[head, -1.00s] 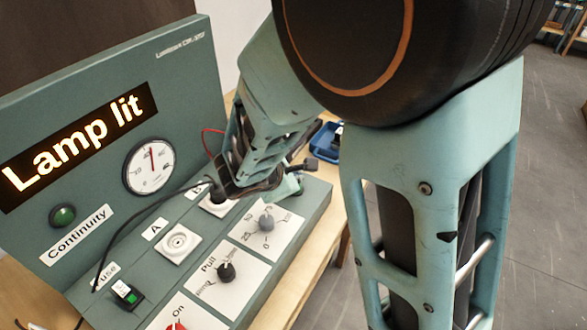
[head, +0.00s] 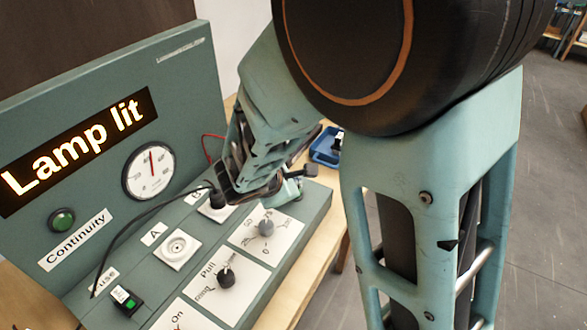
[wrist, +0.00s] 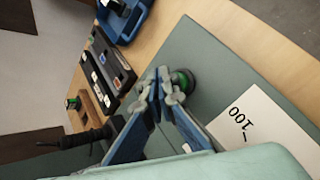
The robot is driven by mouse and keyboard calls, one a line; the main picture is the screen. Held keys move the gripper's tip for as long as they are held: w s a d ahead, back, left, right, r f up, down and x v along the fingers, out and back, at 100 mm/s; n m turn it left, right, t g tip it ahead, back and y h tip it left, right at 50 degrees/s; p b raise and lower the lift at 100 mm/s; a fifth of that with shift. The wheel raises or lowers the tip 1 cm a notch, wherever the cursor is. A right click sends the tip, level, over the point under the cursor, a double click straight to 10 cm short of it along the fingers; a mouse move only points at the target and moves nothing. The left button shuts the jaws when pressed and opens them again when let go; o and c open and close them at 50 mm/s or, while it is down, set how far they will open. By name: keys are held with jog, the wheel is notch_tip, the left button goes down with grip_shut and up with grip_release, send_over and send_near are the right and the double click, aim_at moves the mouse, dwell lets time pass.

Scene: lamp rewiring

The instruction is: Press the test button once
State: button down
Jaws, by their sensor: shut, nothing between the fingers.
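A green button (wrist: 184,79) in a dark round collar, likely the test button, sits on the grey-green deck of the test panel (wrist: 200,48) in the wrist view. No label shows beside it. My gripper (wrist: 163,88) is shut and empty, with its fingertips right beside the button in the picture. I cannot tell whether they touch it. In the head view my arm and wrist cover the far end of the deck, so the button and fingertips are not clearly seen there. The display (head: 75,152) reads "Lamp lit".
A black plug (wrist: 102,133) with a cable stands close to the fingers; in the head view it is at a socket (head: 217,199). Knobs (head: 266,228) rise from the deck. A blue tray (head: 326,148) and a dark case (wrist: 106,68) lie beyond the panel.

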jog(key=shift+f, duration=0.1)
dwell(0.4)
jog(key=shift+f+b, duration=0.35)
jog(key=shift+b, duration=0.3)
jog(key=shift+f+b, duration=0.4)
jog(key=shift+b, duration=0.1)
dwell(0.4)
jog(key=shift+r, duration=0.15)
jog(key=shift+r+p, duration=0.55)
jog(key=shift+r, duration=0.15)
jog(key=shift+r, duration=0.1)
notch_tip(320, 180, up, 5)
jog(key=p, duration=0.4)
dwell(0.8)
